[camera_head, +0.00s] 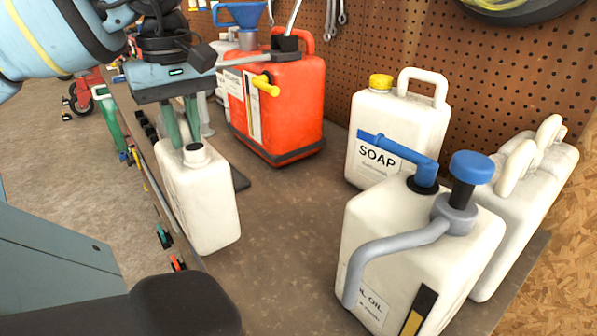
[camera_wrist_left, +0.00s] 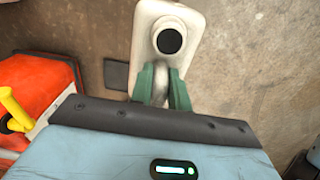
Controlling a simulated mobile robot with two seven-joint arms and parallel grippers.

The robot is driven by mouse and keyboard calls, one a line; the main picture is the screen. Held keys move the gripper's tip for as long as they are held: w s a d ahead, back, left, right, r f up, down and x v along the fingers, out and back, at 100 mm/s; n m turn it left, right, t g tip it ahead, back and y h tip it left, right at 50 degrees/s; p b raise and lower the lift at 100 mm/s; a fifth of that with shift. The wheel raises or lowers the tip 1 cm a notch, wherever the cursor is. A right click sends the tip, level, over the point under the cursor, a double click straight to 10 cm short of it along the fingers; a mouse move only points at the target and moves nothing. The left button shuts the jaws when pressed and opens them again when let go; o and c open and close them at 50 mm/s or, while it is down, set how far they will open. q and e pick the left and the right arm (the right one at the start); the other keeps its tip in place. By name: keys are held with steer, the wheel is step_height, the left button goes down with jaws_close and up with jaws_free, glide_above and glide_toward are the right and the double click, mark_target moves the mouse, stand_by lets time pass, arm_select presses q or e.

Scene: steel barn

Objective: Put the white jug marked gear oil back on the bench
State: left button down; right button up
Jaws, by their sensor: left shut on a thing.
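A white jug (camera_head: 205,205) with a short neck and a dark round mouth is held upright at the bench's front edge. No marking shows on its visible sides. My left gripper (camera_head: 182,130) is shut on its handle, its green fingers on either side. In the left wrist view, the gripper (camera_wrist_left: 161,92) pinches the pale handle below the mouth of the white jug (camera_wrist_left: 150,22). The bench (camera_head: 285,235) has a worn brown top. I cannot tell whether the jug's base touches it. My right gripper is not in view.
A red can (camera_head: 290,105) stands behind the held jug. A white SOAP jug (camera_head: 365,140) stands near the pegboard (camera_head: 400,45). A white pump jug (camera_head: 390,235), with a label partly reading OIL, stands front right. Bare benchtop lies between them. Small tools line the bench's front edge.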

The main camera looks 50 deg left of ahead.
arm_select(q)
steer(key=shift+w+d+f+p, duration=0.1)
steer(key=shift+w+d+p, duration=0.2)
steer(key=shift+w+d, duration=0.65)
steer(key=w+d+f, duration=0.1)
steer(key=w+d, duration=0.6)
steer(key=w, duration=0.2)
steer(key=shift+w+d, duration=0.3)
steer(key=shift+d, duration=0.1)
steer(key=shift+f, duration=0.1)
steer(key=shift+w+d+f, duration=0.15)
steer(key=shift+f, duration=0.75)
steer(key=shift+w+d+f, duration=0.15)
steer(key=shift+f, duration=0.75)
steer(key=c, duration=1.7)
jaws_free()
steer(key=shift+f, duration=0.15)
steer(key=shift+c, duration=0.2)
steer(key=o, duration=0.4)
